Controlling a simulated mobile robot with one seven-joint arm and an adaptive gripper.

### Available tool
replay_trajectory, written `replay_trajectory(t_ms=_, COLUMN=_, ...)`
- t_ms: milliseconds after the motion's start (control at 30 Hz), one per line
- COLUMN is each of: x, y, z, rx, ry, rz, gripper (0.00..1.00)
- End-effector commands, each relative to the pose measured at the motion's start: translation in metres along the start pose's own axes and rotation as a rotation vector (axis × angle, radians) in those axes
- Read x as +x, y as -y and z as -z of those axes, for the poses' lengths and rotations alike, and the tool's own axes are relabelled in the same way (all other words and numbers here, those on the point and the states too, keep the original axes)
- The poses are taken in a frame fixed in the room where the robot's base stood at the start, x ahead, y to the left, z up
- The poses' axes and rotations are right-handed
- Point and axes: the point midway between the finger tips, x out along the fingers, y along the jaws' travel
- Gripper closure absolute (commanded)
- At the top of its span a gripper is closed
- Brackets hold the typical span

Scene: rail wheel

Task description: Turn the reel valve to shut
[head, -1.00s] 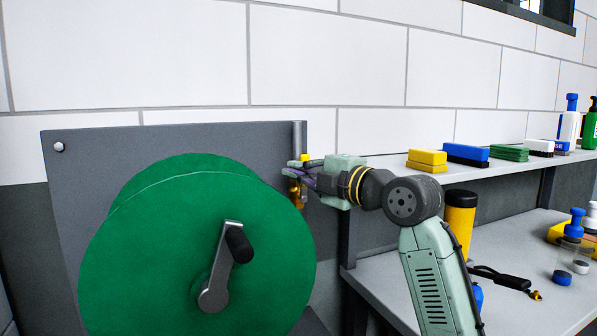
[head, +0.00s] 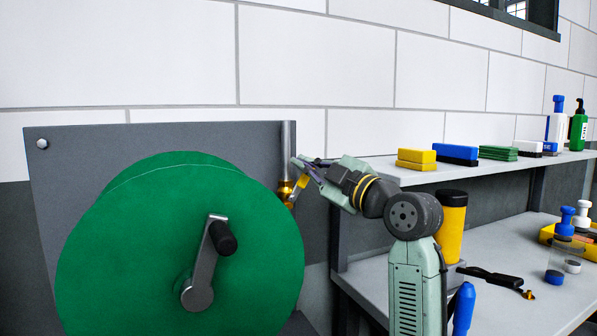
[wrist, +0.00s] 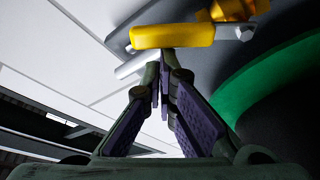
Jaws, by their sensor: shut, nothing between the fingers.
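The reel valve is a small brass fitting (head: 285,190) with a yellow lever (head: 299,187), below a grey pipe on the reel's backing plate. In the head view the lever slants beside the brass body. In the wrist view the yellow lever (wrist: 172,36) lies across the top, with part of the brass body (wrist: 238,10) behind it. My gripper (head: 296,163) is shut and empty, its fingertips close to the valve. In the wrist view the fingertips (wrist: 164,62) are just below the lever; I cannot tell whether they touch it.
A large green hose reel (head: 130,240) with a grey crank (head: 200,265) stands left of the valve. On the right, a shelf (head: 400,174) holds sponges and bottles. A lower bench (head: 480,300) holds a yellow canister (head: 451,228) and other items. The tiled wall is behind.

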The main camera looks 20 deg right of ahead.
Motion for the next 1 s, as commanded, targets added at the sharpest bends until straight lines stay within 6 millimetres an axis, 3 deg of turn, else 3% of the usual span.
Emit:
replay_trajectory(t_ms=700, x=-0.016, y=-0.001, z=-0.049, rx=0.633, ry=0.001, rz=-0.221, gripper=1.00)
replay_trajectory(t_ms=1000, x=-0.021, y=0.004, z=-0.062, rx=0.802, ry=0.002, rz=-0.280, gripper=1.00)
